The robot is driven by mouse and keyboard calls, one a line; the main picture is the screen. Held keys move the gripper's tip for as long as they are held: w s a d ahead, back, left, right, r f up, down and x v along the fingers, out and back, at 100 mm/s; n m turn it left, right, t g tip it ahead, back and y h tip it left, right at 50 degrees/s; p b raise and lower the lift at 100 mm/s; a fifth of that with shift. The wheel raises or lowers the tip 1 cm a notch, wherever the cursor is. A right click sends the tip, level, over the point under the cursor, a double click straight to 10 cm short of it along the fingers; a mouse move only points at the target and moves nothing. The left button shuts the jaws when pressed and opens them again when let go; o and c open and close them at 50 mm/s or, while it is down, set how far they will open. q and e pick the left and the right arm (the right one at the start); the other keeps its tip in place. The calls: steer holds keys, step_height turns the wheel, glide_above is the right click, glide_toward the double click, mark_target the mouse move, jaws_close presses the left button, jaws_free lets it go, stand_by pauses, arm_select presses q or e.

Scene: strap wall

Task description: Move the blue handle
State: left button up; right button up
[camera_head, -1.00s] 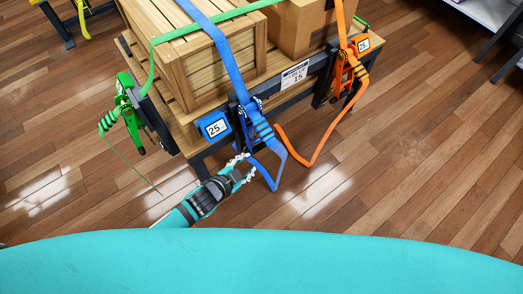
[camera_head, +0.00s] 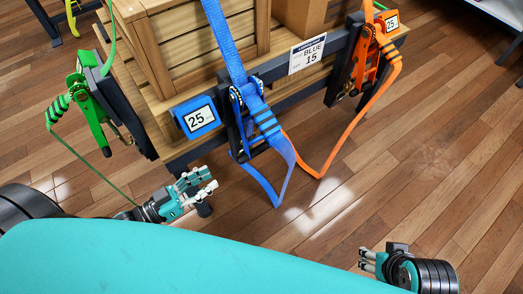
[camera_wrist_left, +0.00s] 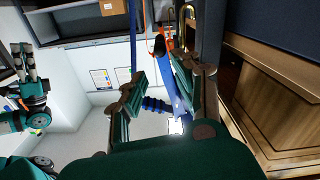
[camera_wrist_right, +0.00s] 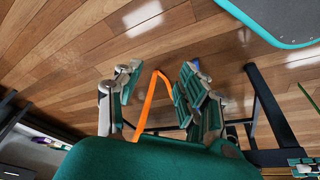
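The blue ratchet handle (camera_head: 240,125) hangs at the front edge of the wooden pallet, below the blue strap (camera_head: 222,45). Its dark lever points down, and a loose blue strap tail (camera_head: 279,178) loops below it.
A green ratchet (camera_head: 90,105) is at the left corner and an orange ratchet (camera_head: 369,60) at the right. A wooden crate (camera_head: 200,45) stands on the pallet. A label (camera_head: 308,54) reads BLUE 15. The floor (camera_head: 440,150) at the right is clear.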

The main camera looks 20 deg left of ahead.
arm_select(q)
steer(key=b, duration=0.1)
glide_toward(258, 150)
steer(key=x, duration=0.3)
steer(key=b+x, duration=0.1)
steer(key=x, duration=0.2)
steer(key=f+b+x, duration=0.1)
steer(key=x, duration=0.2)
steer(key=shift+w, duration=0.4)
steer(key=shift+w+d, duration=0.2)
steer(key=shift+w, duration=0.05)
arm_select(e)
steer(key=w+a+r+t, duration=0.1)
steer(key=w+t, duration=0.2)
steer(key=w, duration=0.2)
steer(key=w+a+r+t+y, duration=0.1)
steer(key=w+a+r+t, duration=0.1)
steer(key=w, duration=0.3)
steer(key=shift+w+a+r+t+y, duration=0.2)
steer(key=shift+w+a+t+y, duration=0.1)
steer(key=shift+t, duration=0.3)
arm_select(q)
steer(key=shift+c, duration=0.2)
jaws_close()
arm_select(e)
steer(key=shift+d, duration=0.1)
